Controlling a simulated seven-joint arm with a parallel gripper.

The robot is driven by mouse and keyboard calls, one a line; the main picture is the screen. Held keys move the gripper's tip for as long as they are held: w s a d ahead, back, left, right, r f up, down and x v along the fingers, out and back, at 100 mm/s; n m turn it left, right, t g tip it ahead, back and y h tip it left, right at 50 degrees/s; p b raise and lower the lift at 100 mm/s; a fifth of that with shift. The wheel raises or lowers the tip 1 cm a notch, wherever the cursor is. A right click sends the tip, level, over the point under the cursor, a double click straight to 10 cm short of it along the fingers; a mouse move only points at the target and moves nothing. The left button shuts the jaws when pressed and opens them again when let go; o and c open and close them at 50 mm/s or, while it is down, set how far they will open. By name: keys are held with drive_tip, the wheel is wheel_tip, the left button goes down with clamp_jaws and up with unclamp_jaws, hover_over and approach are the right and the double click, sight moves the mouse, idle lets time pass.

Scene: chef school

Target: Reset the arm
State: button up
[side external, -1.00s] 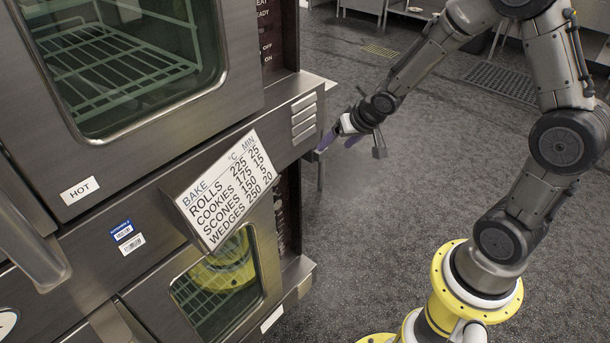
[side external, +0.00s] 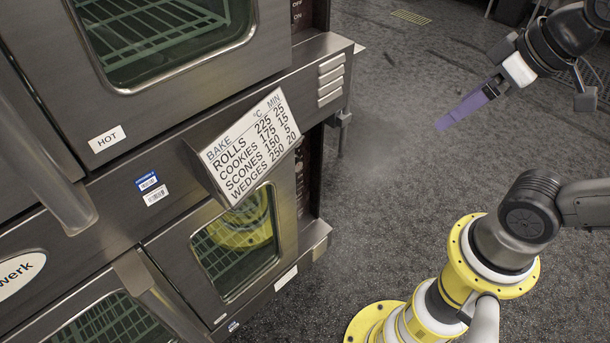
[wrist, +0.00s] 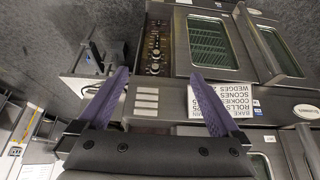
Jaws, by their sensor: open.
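My gripper (side external: 463,109) is at the upper right in the side view, with purple fingers pointing down and left over the bare floor. It is well clear of the oven. In the wrist view my gripper (wrist: 165,98) shows two purple fingers spread wide apart with nothing between their tips. My gripper is open and empty. Part of my arm above it is cut off by the edge of the side view.
A steel double oven (side external: 165,185) fills the left side, with glass doors and handles. A sloped bake-times sign (side external: 245,150) sticks out from its front. The speckled floor (side external: 390,170) between the oven and my yellow base is clear.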

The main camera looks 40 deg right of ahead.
drive_tip(key=w+r+t, duration=0.2)
drive_tip(key=w+t, duration=0.4)
drive_tip(key=w, duration=1.6)
wheel_tip(320, 180, down, 51)
drive_tip(key=x, duration=1)
drive_tip(key=shift+w+d+r, duration=0.25)
drive_tip(key=shift+d+r, duration=0.1)
drive_tip(key=shift+r, duration=0.05)
